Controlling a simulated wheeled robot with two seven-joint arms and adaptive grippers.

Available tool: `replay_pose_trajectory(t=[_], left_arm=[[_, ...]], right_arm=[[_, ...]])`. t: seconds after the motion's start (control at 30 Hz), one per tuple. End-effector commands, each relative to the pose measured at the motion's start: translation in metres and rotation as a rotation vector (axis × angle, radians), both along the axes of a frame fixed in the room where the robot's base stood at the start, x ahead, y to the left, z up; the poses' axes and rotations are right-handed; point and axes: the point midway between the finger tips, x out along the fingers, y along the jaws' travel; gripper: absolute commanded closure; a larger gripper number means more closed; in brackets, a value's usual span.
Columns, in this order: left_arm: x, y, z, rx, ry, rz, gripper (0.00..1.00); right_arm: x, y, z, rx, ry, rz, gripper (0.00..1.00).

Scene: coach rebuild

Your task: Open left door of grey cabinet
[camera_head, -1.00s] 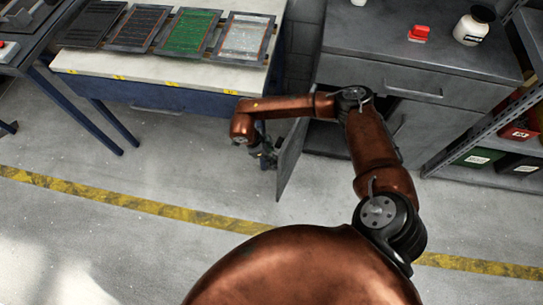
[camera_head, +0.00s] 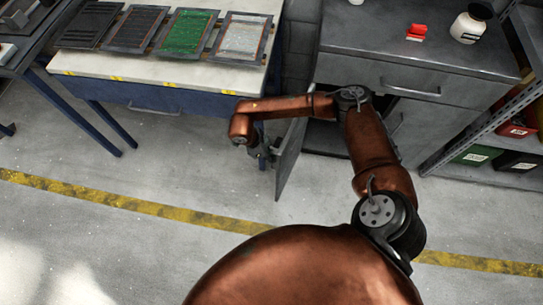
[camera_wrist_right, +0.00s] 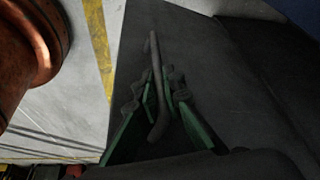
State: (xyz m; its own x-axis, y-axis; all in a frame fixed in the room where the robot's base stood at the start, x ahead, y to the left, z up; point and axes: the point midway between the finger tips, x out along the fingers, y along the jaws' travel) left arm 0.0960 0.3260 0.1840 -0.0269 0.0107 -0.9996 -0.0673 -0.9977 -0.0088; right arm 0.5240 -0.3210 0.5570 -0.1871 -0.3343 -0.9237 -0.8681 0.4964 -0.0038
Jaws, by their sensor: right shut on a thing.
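The grey cabinet (camera_head: 455,50) stands at the upper right in the head view. Its left door (camera_head: 290,155) is swung out towards me, and part of the dark opening (camera_head: 322,134) shows behind my arm. My right gripper (camera_head: 264,158) is at the outer face of this door, partly hidden by my wrist. In the right wrist view, the fingers (camera_wrist_right: 162,95) are shut on the bar-shaped door handle (camera_wrist_right: 156,75), with the dark door face (camera_wrist_right: 215,75) behind it. My left gripper is not in view.
A blue-framed workbench (camera_head: 150,95) with several panels stands to the left of the open door. A shelf (camera_head: 490,175) with bins is at the right. A red item (camera_head: 416,32) and a white bottle (camera_head: 469,25) stand on the cabinet. The floor in front is clear.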

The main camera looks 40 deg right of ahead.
Motion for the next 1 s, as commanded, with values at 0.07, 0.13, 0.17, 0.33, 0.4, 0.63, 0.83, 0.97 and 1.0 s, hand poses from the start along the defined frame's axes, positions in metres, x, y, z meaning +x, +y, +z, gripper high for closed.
replay_pose_trajectory(t=[0.07, 0.13, 0.17, 0.33, 0.4, 0.63, 0.83, 0.97, 1.0], left_arm=[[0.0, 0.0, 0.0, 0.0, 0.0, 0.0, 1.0], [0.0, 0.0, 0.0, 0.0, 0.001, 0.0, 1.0], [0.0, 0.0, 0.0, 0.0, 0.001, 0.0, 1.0], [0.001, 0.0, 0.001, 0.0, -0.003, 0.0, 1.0], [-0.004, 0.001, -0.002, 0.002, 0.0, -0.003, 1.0], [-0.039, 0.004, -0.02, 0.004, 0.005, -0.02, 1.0], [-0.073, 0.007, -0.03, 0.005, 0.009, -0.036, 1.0], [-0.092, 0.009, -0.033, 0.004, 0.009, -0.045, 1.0], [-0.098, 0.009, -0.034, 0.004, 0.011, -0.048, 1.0]], right_arm=[[0.0, 0.0, 0.0, 0.0, 0.0, 0.0, 1.0], [0.0, 0.0, 0.0, 0.0, 0.0, 0.0, 1.0], [0.0, 0.0, 0.0, 0.0, 0.0, 0.0, 1.0], [-0.002, -0.001, 0.001, -0.001, -0.001, 0.005, 1.0], [-0.005, -0.003, 0.002, -0.001, -0.001, 0.017, 1.0], [-0.028, -0.013, 0.004, -0.004, -0.004, 0.095, 1.0], [-0.049, -0.024, 0.004, -0.004, -0.004, 0.174, 1.0], [-0.062, -0.032, 0.004, -0.004, -0.003, 0.223, 1.0], [-0.065, -0.034, 0.004, -0.005, -0.005, 0.235, 1.0]])
